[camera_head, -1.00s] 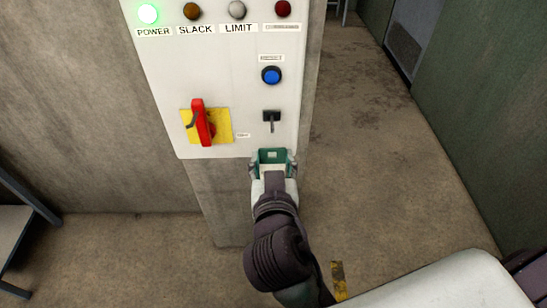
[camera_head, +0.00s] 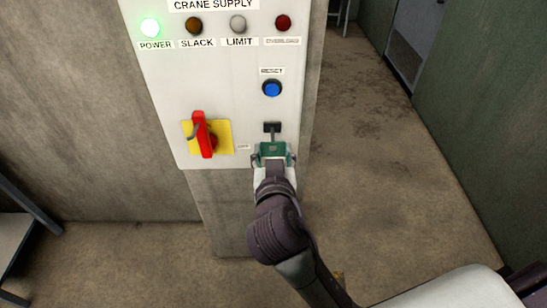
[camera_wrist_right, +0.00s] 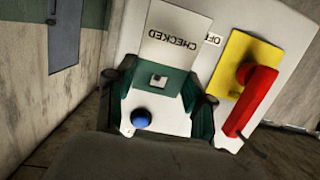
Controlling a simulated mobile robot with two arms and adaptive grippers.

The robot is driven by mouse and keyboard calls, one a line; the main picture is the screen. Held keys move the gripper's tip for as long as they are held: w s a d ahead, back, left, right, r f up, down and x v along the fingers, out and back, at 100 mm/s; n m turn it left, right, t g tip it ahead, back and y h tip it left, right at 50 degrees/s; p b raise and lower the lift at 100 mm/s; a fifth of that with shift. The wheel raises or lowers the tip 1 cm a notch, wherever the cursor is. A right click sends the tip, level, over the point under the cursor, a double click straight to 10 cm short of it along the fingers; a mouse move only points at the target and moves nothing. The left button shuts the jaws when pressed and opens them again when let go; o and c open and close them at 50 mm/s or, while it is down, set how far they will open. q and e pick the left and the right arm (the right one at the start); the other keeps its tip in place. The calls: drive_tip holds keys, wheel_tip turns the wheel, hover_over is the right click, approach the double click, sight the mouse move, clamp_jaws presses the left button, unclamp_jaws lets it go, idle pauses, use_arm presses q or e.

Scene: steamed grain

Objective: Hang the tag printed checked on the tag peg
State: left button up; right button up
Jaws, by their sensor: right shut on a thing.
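The checked tag (camera_head: 273,149) has a green end with a small square hole, seen just below the black tag peg (camera_head: 272,128) on the panel. My right gripper (camera_head: 273,160) is shut on the tag's sides. In the right wrist view, the tag (camera_wrist_right: 176,42) is upside down, with "CHECKED" on its pale part and the holed green part between the fingers of my right gripper (camera_wrist_right: 160,95). The peg is not clearly visible there. I cannot tell whether the tag touches the peg. My left gripper is not in view.
The panel (camera_head: 225,95) carries a blue reset button (camera_head: 272,88) above the peg and a red switch handle (camera_head: 203,134) on a yellow plate to the left. Several lamps line its top; the green power lamp (camera_head: 150,27) is lit. Open floor (camera_head: 365,170) lies to the right.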

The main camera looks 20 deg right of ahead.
sight(273, 138)
drive_tip(key=shift+r+x, duration=0.1)
drive_tip(key=shift+x, duration=0.95)
drive_tip(key=shift+r+x, duration=0.15)
drive_tip(key=shift+x, duration=0.85)
drive_tip(key=o, duration=1)
